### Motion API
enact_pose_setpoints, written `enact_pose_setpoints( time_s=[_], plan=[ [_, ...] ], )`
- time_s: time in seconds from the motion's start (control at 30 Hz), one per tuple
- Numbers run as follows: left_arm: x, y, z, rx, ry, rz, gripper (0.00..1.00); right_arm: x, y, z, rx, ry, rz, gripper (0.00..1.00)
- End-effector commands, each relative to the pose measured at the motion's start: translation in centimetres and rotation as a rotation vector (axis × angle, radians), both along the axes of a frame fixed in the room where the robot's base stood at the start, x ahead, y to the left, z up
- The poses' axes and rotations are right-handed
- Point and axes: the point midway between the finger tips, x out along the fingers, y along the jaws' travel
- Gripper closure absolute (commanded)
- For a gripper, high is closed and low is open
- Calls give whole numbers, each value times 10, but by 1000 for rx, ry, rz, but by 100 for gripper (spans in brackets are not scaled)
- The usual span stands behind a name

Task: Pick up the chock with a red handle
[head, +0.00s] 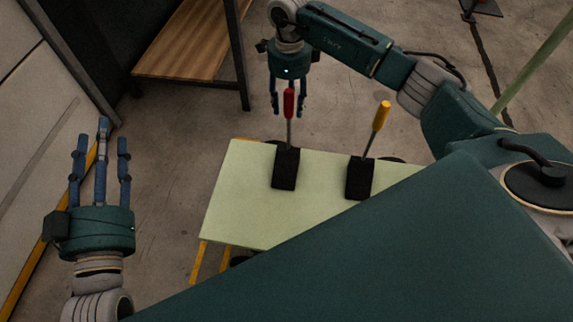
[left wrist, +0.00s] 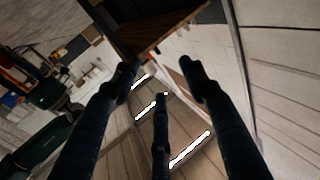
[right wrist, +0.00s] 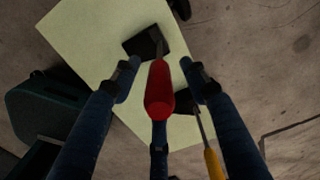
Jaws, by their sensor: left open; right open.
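The chock with a red handle (head: 289,103) stands on the pale green table, its black block (head: 286,168) at the bottom and the handle upright. My right gripper (head: 288,108) is open, pointing down, with its fingers around or just behind the handle in the head view. In the right wrist view the red handle (right wrist: 160,90) lies between the spread fingers (right wrist: 160,95); I cannot tell whether they touch it. My left gripper (head: 100,150) is open and empty, left of the table. Its spread fingers (left wrist: 160,85) show nothing between them in the left wrist view.
A second chock with a yellow handle (head: 381,116) stands to the right on the same table (head: 235,205); its yellow handle (right wrist: 213,163) is close to a right finger. A wooden shelf (head: 190,40) is at the back left. A pale wall (head: 45,130) is beside my left gripper.

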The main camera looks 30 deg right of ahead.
Motion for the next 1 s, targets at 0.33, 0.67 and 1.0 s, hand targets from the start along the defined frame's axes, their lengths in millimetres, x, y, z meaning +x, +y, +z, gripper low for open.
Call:
enact_pose_setpoints(
  time_s=[0.33,0.67,1.0],
  plan=[
    [-6,-3,35,-41,-151,-9,57,0,1,-21,0,0,2,56],
    [-6,-3,35,-40,-150,-9,57,0,0,-21,0,0,1,86],
    [-5,-3,34,-40,-149,-9,57,1,1,-18,2,-4,1,100]
  ],
)
